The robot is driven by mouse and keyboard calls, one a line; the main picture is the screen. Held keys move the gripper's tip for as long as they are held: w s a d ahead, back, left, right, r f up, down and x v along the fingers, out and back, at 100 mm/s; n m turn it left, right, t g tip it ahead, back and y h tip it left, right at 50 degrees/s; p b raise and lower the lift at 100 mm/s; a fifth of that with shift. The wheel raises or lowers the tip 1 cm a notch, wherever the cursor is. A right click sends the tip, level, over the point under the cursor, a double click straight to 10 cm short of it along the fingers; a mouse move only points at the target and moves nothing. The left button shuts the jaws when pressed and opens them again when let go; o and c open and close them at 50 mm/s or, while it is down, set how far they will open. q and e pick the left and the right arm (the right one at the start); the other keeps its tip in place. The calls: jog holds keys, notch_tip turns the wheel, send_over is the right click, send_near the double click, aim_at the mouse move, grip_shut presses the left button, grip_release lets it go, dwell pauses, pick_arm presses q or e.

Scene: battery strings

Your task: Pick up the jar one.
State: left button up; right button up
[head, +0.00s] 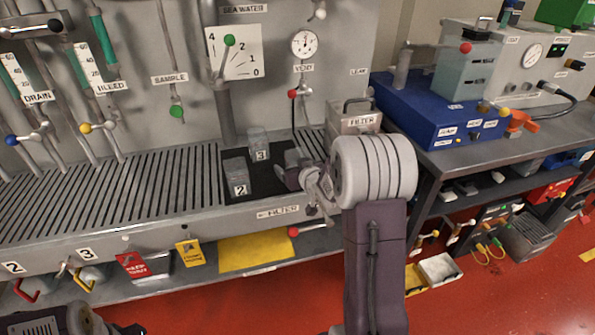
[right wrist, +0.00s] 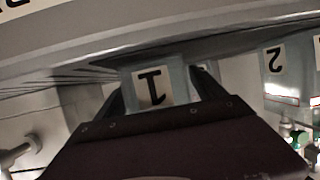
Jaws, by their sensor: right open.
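Jar one is a pale grey block-like jar (right wrist: 155,80) with a black "1" on a white label, upside down in the right wrist view. It stands between the two dark fingers of my right gripper (right wrist: 160,92), which is open around it. In the head view my right gripper (head: 296,172) is over the dark mat by the rack's right end, and it hides jar one there. Whether the fingers touch the jar I cannot tell. Part of my left arm shows at the lower left corner of the head view; its fingers are not visible.
Jar two (head: 236,178) and jar three (head: 258,143) stand on the dark mat just left of my right gripper. Jar two also shows in the right wrist view (right wrist: 283,75). A filter box (head: 355,122) is behind at right. The slatted rack (head: 110,195) to the left is clear.

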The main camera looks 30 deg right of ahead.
aim_at(294, 155)
jog(key=shift+s+r, duration=0.1)
jog(key=shift+r, duration=0.05)
jog(key=shift+c, duration=0.7)
jog(key=c, duration=1.3)
jog(key=shift+r+p, duration=0.95)
jog(key=shift+r, duration=1.05)
jog(key=p+v, duration=0.1)
jog(key=v, duration=0.3)
jog(key=d+r+p+v, duration=0.1)
jog(key=p+v, duration=0.1)
jog(key=v, duration=0.3)
jog(key=d+p+v, duration=0.1)
jog(key=v, duration=0.3)
jog(key=shift+d+r, duration=0.1)
jog(key=shift+r, duration=0.25)
